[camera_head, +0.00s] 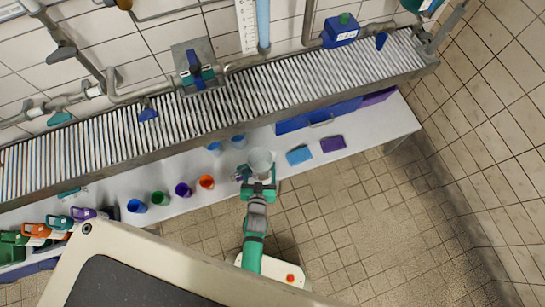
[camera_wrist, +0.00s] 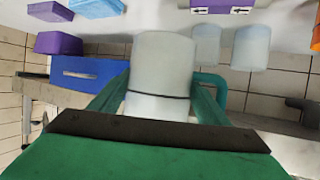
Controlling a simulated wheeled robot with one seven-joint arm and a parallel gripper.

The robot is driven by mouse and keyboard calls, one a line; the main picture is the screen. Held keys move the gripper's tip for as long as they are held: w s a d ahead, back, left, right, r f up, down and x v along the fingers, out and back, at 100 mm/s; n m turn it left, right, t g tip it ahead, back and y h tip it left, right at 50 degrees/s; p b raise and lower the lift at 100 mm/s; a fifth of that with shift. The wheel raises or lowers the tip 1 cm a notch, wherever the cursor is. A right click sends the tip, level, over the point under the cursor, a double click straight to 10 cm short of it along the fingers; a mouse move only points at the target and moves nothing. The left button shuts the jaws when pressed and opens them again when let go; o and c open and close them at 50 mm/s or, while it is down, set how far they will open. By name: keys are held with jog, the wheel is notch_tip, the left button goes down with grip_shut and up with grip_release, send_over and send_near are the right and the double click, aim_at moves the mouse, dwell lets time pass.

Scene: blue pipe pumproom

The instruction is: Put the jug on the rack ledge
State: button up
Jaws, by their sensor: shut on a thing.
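The jug, which I take to be the whitish, cloudy vessel (camera_head: 260,160), is at my gripper (camera_head: 259,184) over the front part of the white bench. In the wrist view the jug (camera_wrist: 163,65) stands between my two green fingers, which are closed on its sides. A teal curved part (camera_wrist: 210,82) shows beside it; I cannot tell if it is the jug's handle. The rack (camera_head: 240,98) is a long slatted shelf along the tiled wall, behind and above the bench. Its grey front ledge runs along the slats. The jug is apart from the rack.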

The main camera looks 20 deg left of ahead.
aim_at(267, 159)
jog(key=w, duration=0.1)
jog(key=w+f, duration=0.1)
jog(key=w+d, duration=0.1)
jog(key=shift+w+d+f, duration=0.1)
jog(key=shift+w+f, duration=0.2)
jog(key=shift+w, duration=0.1)
jog(key=shift+w+d+f, duration=0.4)
jog(key=shift+w+f, duration=0.4)
jog(key=shift+f, duration=0.75)
jog(key=shift+w+d+f, duration=0.35)
jog(key=shift+w+f, duration=0.4)
jog(key=shift+f, duration=0.8)
jog(key=shift+w+d+f, duration=0.4)
jog(key=shift+w+f, duration=0.4)
jog(key=shift+f, duration=0.75)
jog(key=o, duration=1.7)
jog(key=shift+f, duration=0.15)
jog(key=shift+w, duration=0.1)
